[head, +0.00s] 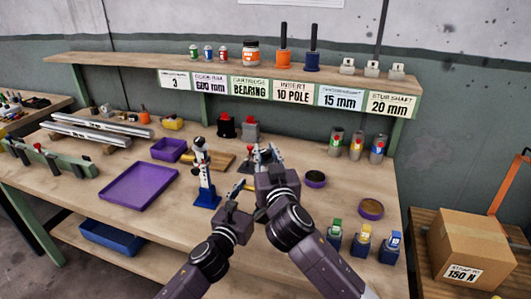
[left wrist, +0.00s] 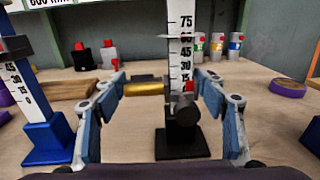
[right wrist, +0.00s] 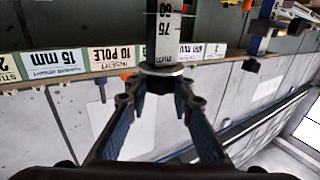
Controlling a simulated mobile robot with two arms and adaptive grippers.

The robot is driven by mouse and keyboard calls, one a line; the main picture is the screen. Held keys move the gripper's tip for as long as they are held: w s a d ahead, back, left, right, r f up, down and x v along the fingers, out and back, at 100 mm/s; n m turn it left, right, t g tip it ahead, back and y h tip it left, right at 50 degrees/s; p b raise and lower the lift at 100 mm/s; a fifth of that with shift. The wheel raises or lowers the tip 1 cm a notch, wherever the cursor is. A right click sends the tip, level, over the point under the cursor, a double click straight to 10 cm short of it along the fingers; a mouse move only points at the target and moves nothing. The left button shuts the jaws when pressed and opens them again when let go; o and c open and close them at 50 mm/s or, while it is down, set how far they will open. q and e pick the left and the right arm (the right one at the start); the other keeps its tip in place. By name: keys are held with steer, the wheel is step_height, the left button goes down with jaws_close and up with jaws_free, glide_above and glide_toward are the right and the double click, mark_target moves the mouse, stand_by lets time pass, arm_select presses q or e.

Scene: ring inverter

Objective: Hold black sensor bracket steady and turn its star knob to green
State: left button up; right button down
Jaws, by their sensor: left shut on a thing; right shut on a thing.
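The black sensor bracket (left wrist: 183,143) stands upright on the bench in the left wrist view, with a black base, a white scale post, a brass barrel (left wrist: 147,88) and a small red pointer. My left gripper (left wrist: 160,88) is shut on the bracket at the barrel's height, one finger on each side. My right gripper (head: 266,157) is above it. In the right wrist view, the right fingers are shut on the dark round knob (right wrist: 165,72) at the post's top. I see no green mark on it. In the head view my right gripper mostly hides the bracket.
A similar blue bracket (head: 206,196) stands close on the left. A purple tray (head: 139,187) and a wooden board (head: 220,160) lie left of my arms. A labelled shelf (head: 180,67) runs behind.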

steer(key=shift+d+m+h, duration=0.15)
steer(key=shift+m+h, duration=0.75)
steer(key=shift+h, duration=0.5)
steer(key=c, duration=1.7)
jaws_free()
steer(key=shift+o, duration=0.2)
steer(key=s, duration=1.2)
